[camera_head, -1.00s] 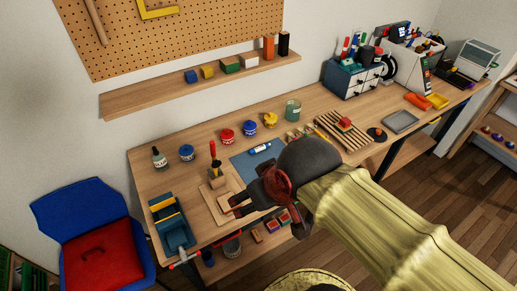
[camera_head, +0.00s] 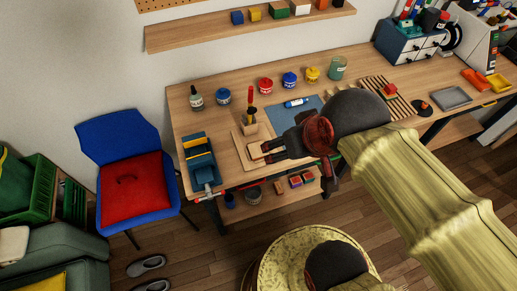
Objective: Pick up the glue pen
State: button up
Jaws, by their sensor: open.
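A small blue and white tube, which looks like the glue pen (camera_head: 296,103), lies on the blue mat (camera_head: 283,115) on the workbench. My gripper (camera_head: 257,152) is open and empty. Its fingers point left, over or near the wooden board (camera_head: 240,149), in front and to the left of the pen. The pen is apart from my gripper and in clear view. My wrist and arm hide the right part of the mat.
A wooden block with red-handled tools (camera_head: 250,128) stands on the board. A blue vise (camera_head: 201,165) is at the bench's left end. Several paint jars (camera_head: 266,85) line the back. A blue chair with a red cushion (camera_head: 131,184) stands left of the bench.

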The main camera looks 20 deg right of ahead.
aim_at(296, 102)
jog(key=i+l+u, duration=0.2)
jog(key=l+u, duration=0.25)
jog(key=l, duration=0.2)
jog(key=i+l+u, duration=0.2)
jog(key=l, duration=0.15)
jog(key=l+u, duration=0.2)
jog(key=l, duration=0.2)
